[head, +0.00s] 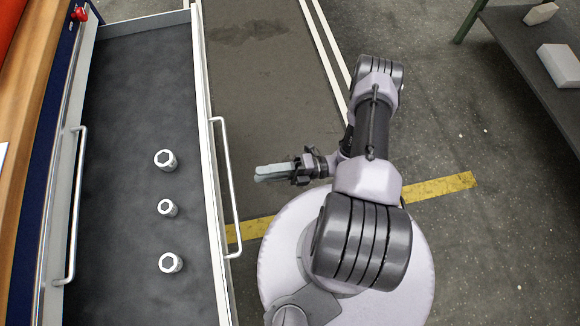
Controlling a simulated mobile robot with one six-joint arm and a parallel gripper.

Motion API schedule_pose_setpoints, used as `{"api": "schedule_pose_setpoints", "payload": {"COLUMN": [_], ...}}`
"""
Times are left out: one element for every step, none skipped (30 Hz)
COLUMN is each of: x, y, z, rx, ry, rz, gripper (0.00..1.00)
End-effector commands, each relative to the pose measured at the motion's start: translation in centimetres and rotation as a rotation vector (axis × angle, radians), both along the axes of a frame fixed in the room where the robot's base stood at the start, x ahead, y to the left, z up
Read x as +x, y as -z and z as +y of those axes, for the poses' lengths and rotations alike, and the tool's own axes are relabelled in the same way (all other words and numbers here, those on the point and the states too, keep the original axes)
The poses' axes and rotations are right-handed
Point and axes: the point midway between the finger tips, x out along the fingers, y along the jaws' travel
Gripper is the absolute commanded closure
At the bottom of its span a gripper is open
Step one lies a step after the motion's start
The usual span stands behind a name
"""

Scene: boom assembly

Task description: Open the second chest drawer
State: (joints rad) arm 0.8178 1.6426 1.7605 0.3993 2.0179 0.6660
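The chest (28,190) stands at the left with a wooden top and a blue side.
Three silver sockets (165,160) (167,208) (171,263) stand in the open drawer. A red knob (80,14) is on the chest's upper corner. A dark table (520,60) with pale blocks (560,65) stands at upper right. The floor between is clear.

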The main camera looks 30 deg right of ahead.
Motion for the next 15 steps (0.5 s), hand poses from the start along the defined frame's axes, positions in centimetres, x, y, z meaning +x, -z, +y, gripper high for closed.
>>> {"api": "schedule_pose_setpoints", "payload": {"x": [-0.4,-0.8,-1.1,-1.4,-1.7,-1.9,-2.1,-2.2,-2.4,-2.5,-2.6,-2.6,-2.7,-2.7,-2.7], "y": [0.2,0.4,0.7,0.8,1.0,1.2,1.3,1.4,1.5,1.5,1.5,1.6,1.6,1.6,1.6], "z": [-1.5,-2.3,-3.4,-4.1,-4.7,-5.5,-5.9,-6.3,-6.7,-7.0,-7.1,-7.3,-7.3,-7.3,-7.3], "rx": [-0.002,-0.002,-0.002,-0.002,-0.002,-0.002,-0.002,-0.002,0.000,0.000,0.000,0.000,0.000,0.000,0.000], "ry": [0.007,0.006,0.005,0.005,0.004,0.004,0.003,0.001,0.001,0.001,0.001,0.000,0.000,-0.001,-0.001], "rz": [-0.003,-0.001,-0.003,-0.002,0.000,-0.002,-0.002,-0.001,-0.001,0.000,0.000,0.000,0.000,0.001,0.001], "gripper": [0.67,0.67,0.67,0.67,0.67,0.67,0.67,0.67,0.67,0.67,0.67,0.67,0.67,0.67,0.67]}}
